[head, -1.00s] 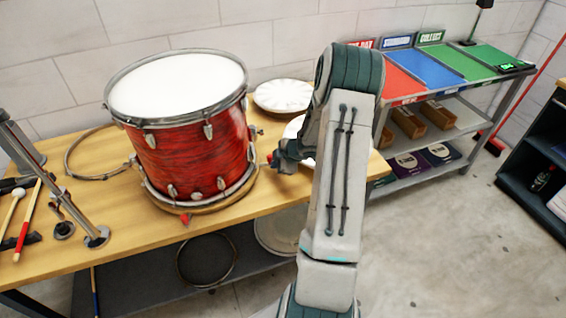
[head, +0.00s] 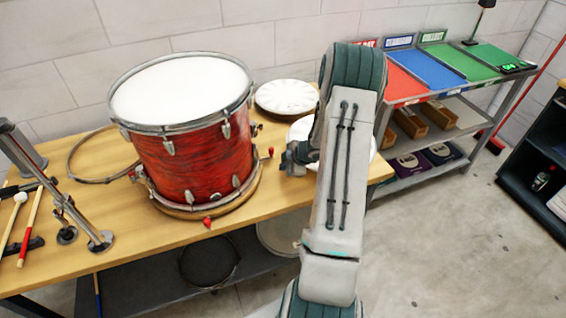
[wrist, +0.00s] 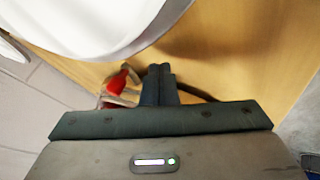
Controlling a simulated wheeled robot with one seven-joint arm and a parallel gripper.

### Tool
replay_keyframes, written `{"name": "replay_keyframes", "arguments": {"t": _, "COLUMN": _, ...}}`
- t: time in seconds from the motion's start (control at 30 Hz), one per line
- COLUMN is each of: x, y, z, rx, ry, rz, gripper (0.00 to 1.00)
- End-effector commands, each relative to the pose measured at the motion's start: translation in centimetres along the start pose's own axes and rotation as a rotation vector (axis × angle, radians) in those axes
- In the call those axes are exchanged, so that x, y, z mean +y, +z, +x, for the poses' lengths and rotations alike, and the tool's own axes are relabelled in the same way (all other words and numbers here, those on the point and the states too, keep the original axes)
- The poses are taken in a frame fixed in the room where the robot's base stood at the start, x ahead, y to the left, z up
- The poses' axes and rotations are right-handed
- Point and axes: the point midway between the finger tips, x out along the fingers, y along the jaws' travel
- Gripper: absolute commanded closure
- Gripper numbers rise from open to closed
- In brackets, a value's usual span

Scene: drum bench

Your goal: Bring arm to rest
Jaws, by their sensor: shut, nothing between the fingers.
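My arm rises in front of the bench in the head view, and my gripper (head: 289,160) is to the right of the red drum (head: 195,165), apart from it and over the bench's right part. In the wrist view my gripper (wrist: 158,80) shows its two dark fingers together with nothing between them. A red-tipped part (wrist: 120,80) lies just beyond and left of the fingers; whether they touch it I cannot tell. The drum stands upright on a round wooden base with red knobs.
The wooden bench (head: 120,218) holds a hoop (head: 75,160), sticks at left and white drumheads (head: 287,97) behind my gripper. A shelf with red, blue (head: 432,68) and green trays stands at right. The floor (head: 440,240) at right is clear.

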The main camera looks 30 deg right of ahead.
Motion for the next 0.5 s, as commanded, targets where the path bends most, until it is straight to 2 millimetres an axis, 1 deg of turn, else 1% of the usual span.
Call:
{"name": "replay_keyframes", "arguments": {"t": 0.1, "x": 0.4, "y": 0.2, "z": -2.9, "rx": -0.002, "ry": 0.004, "rz": -0.005, "gripper": 1.0}}
{"name": "replay_keyframes", "arguments": {"t": 0.3, "x": 1.0, "y": 1.0, "z": -7.1, "rx": -0.003, "ry": 0.004, "rz": 0.0, "gripper": 1.0}}
{"name": "replay_keyframes", "arguments": {"t": 0.4, "x": 1.2, "y": 1.3, "z": -8.6, "rx": -0.003, "ry": 0.004, "rz": 0.002, "gripper": 1.0}}
{"name": "replay_keyframes", "arguments": {"t": 0.5, "x": 1.4, "y": 1.4, "z": -9.5, "rx": -0.003, "ry": 0.003, "rz": 0.002, "gripper": 1.0}}
